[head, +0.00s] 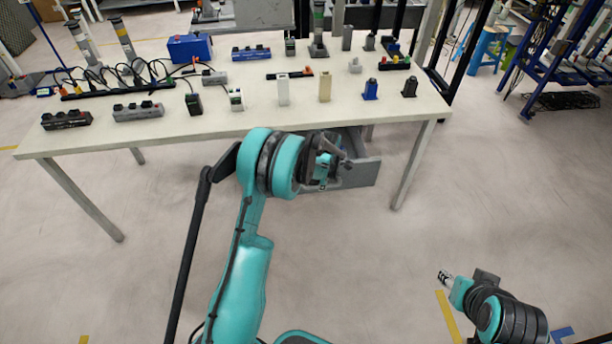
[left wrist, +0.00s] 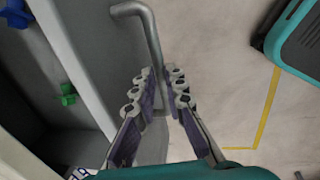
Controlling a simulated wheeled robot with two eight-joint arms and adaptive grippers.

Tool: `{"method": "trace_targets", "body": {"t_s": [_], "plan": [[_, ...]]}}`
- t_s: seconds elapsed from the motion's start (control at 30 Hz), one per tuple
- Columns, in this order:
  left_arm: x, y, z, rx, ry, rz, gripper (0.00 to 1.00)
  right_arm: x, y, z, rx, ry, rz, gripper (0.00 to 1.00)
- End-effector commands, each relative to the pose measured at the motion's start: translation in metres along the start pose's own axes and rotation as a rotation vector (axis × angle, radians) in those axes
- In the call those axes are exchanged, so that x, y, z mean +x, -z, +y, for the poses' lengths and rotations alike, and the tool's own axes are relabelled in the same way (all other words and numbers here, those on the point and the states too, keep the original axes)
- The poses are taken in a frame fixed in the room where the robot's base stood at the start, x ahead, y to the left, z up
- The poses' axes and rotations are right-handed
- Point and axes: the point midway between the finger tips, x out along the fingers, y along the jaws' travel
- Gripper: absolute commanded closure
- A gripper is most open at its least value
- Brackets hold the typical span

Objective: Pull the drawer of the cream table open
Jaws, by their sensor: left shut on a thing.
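The cream table (head: 240,120) stands across the head view. Its grey drawer (head: 360,174) sticks out from under the front edge, partly open, with some of its inside showing. My left gripper (head: 334,172) is at the drawer front, partly hidden by its own wrist. In the left wrist view the fingers of my left gripper (left wrist: 163,88) are shut around the grey bar handle (left wrist: 150,38) of the drawer (left wrist: 85,60). A green piece (left wrist: 67,94) and a blue piece (left wrist: 15,14) lie inside the drawer. My right gripper (head: 446,278) is over the floor at lower right, too small to judge.
Several small devices and blocks stand on the tabletop, with a blue box (head: 190,48) at the back left. A table leg (head: 412,165) stands right of the drawer. The floor (head: 400,250) in front of the drawer is largely clear.

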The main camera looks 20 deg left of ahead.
Motion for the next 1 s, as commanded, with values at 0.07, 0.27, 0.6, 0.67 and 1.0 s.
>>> {"method": "trace_targets", "body": {"t_s": [0.07, 0.27, 0.6, 0.67, 1.0], "plan": [[-0.003, -0.003, -0.016, 0.002, -0.001, 0.003, 1.0, 0.001, 0.0, 0.0, 0.0, 0.0, 0.0, 0.6], [-0.009, -0.005, -0.047, 0.001, 0.0, 0.003, 1.0, 0.002, -0.002, 0.0, 0.0, 0.0, 0.0, 0.6], [-0.013, -0.005, -0.067, -0.001, 0.0, 0.003, 1.0, 0.003, -0.002, 0.0, 0.0, 0.0, 0.0, 0.6], [-0.013, -0.005, -0.068, -0.001, 0.0, 0.003, 1.0, 0.003, -0.002, 0.0, 0.0, 0.0, 0.0, 0.6], [-0.013, -0.005, -0.068, -0.001, 0.0, 0.003, 0.8, 0.003, -0.002, 0.0, 0.0, 0.0, 0.0, 0.6]]}}
